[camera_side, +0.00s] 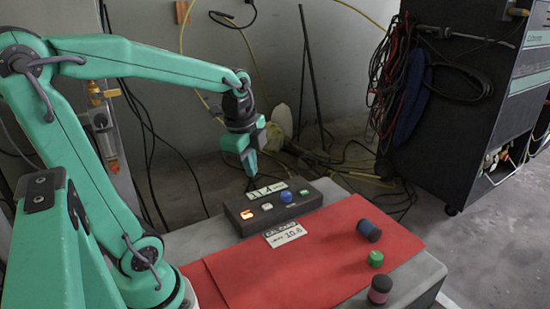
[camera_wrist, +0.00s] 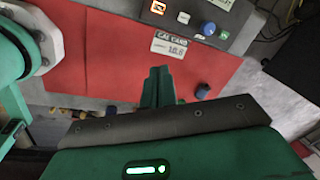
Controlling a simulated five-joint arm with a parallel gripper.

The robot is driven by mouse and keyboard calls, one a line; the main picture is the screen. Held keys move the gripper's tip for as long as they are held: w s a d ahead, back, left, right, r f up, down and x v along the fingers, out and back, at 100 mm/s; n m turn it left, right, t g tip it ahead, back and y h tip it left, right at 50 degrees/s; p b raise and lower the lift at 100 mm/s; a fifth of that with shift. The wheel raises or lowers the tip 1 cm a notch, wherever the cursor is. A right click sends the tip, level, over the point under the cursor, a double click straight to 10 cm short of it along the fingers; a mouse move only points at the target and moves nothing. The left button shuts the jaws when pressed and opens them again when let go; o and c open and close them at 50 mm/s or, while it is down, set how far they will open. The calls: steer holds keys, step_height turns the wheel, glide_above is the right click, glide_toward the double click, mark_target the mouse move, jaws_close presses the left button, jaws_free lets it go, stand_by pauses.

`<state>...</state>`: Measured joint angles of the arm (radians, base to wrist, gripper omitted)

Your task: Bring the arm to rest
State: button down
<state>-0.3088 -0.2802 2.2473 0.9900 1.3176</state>
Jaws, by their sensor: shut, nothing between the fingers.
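My arm reaches out from the left in the side view, bent at the elbow. My gripper (camera_side: 250,182) points down at the back edge of the dark control box (camera_side: 275,222), with its fingers together and empty. Whether the tips touch the box cannot be told. In the wrist view my gripper (camera_wrist: 158,76) shows as green fingers closed together over the red mat (camera_wrist: 105,60). The box carries a lit orange button (camera_side: 247,214), a white button (camera_side: 267,206) and a blue knob (camera_side: 286,196).
A blue-and-dark roller (camera_side: 368,231), a small green cylinder (camera_side: 376,259) and a dark, red-topped roller (camera_side: 380,290) stand or lie at the right. A white label card (camera_side: 285,235) lies before the box. The mat's middle is clear. A black cabinet (camera_side: 450,100) stands behind right.

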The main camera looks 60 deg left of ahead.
steer(key=s+d+r+n+t, duration=0.2)
steer(key=s+d+n, duration=0.3)
steer(key=d+n, duration=0.4)
steer(key=shift+s+r+n+t+h, duration=0.35)
steer(key=shift+n+t, duration=0.45)
steer(key=shift+n, duration=0.5)
steer(key=c, duration=1.6)
jaws_free()
steer(key=o, duration=0.7)
steer(key=shift+w+a+r, duration=0.15)
steer(key=shift+w+a, duration=0.1)
steer(key=shift+w, duration=0.05)
steer(key=shift+c, duration=0.2)
steer(key=o, duration=0.9)
steer(key=shift+w+a+r+g, duration=0.25)
steer(key=shift+w+a, duration=0.25)
steer(key=shift+w, duration=0.1)
steer(key=shift+w+a+r+g, duration=0.25)
steer(key=shift+w+a, duration=0.2)
steer(key=shift+w, duration=0.15)
steer(key=shift+o, duration=0.2)
steer(key=w+a+f+g, duration=0.2)
steer(key=w+a, duration=0.4)
steer(key=a, duration=0.4)
steer(key=w+a+f+g, duration=0.2)
steer(key=w+a, duration=0.4)
steer(key=a, duration=0.4)
steer(key=shift+w+g, duration=0.15)
steer(key=shift+g, duration=0.15)
